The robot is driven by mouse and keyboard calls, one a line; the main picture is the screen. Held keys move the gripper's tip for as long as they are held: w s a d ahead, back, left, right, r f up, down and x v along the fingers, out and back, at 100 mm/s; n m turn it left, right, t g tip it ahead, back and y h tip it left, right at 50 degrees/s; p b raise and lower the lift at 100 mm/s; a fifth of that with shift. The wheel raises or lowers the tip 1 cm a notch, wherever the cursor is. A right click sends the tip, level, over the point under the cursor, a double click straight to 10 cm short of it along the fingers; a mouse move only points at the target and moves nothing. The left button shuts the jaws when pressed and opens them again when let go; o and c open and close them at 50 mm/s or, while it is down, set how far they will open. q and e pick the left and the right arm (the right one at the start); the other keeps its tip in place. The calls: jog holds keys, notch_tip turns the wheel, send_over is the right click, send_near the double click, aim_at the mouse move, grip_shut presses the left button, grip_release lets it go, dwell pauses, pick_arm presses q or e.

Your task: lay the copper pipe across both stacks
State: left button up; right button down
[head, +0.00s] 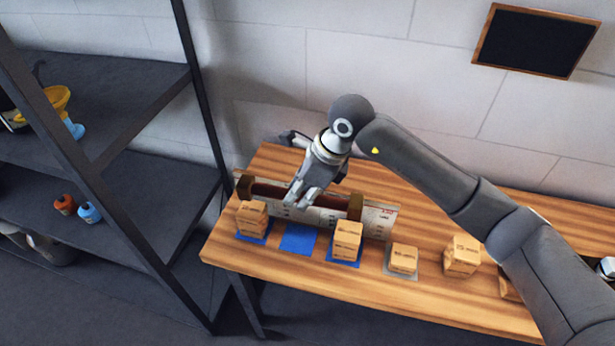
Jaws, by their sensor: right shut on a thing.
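The copper pipe (273,192) is a dark reddish bar with thick brown ends. My right gripper (300,198) is shut on it near its middle. The pipe lies roughly level, left to right. Its ends show just above and behind the two stacks in the picture; I cannot tell the exact height gap. The left stack (252,219) is of small cardboard boxes on a blue square. The right stack (346,241) is of similar boxes on another blue square. My fingers hide part of the pipe. My left gripper is out of view.
An empty blue square (299,238) lies between the stacks. A box (404,258) on a grey square and more boxes (462,256) stand right on the wooden table (300,270). A white printed panel (380,218) stands behind. A dark shelf (110,110) is left.

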jog(key=shift+w+a+r, duration=0.15)
jog(key=shift+f, duration=0.55)
jog(key=shift+f+b, duration=0.9)
jog(key=shift+f, duration=0.7)
jog(key=shift+f+b, duration=1.1)
jog(key=shift+f, duration=0.1)
jog(key=c, duration=0.8)
grip_release()
jog(key=shift+f, duration=0.1)
jog(key=shift+o, duration=1)
jog(key=shift+r, duration=0.2)
jog(key=shift+w+r, duration=0.1)
jog(key=shift+c, duration=0.8)
